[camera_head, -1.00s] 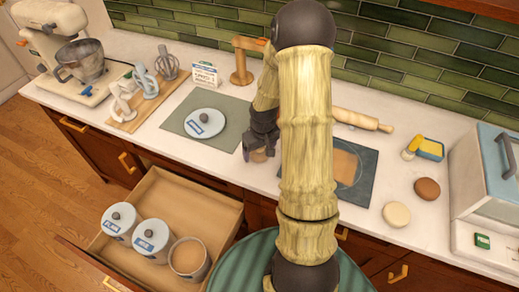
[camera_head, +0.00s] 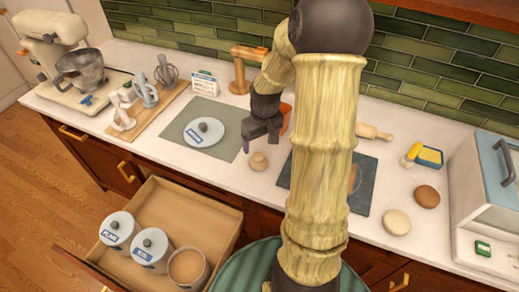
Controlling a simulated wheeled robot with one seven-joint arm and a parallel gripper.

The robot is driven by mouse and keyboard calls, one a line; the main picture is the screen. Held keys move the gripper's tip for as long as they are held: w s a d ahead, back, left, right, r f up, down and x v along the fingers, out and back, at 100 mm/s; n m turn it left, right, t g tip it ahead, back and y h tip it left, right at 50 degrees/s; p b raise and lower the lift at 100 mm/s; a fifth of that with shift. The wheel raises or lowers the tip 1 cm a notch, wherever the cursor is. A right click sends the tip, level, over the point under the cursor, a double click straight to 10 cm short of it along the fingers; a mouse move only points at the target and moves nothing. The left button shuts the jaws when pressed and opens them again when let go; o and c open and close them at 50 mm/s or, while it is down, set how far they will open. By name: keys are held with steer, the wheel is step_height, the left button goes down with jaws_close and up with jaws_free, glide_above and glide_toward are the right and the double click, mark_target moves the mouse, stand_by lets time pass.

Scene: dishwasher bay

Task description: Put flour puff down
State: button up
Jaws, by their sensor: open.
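The flour puff (camera_head: 259,161), a small tan piece with a knob-like top, rests upright on the white counter, just right of the grey-green mat (camera_head: 233,119). My gripper (camera_head: 262,140) is open and empty a little above and behind the puff, with its fingers pointing down. A visible gap separates the fingers from the puff.
A round labelled lid (camera_head: 204,131) lies on the mat. The open drawer (camera_head: 187,206) holds two lidded canisters and one open canister (camera_head: 188,266) of tan powder. A dark mat (camera_head: 362,193) and rolling pin (camera_head: 372,132) are partly behind my arm.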

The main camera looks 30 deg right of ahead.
steer(key=shift+r, duration=1)
steer(key=shift+s, duration=0.25)
steer(key=shift+w, duration=0.1)
steer(key=s+a+r+t, duration=0.1)
steer(key=s+a+r, duration=0.2)
steer(key=s+a, duration=0.8)
steer(key=a, duration=0.2)
steer(key=shift+a+r, duration=0.2)
steer(key=shift+a, duration=0.1)
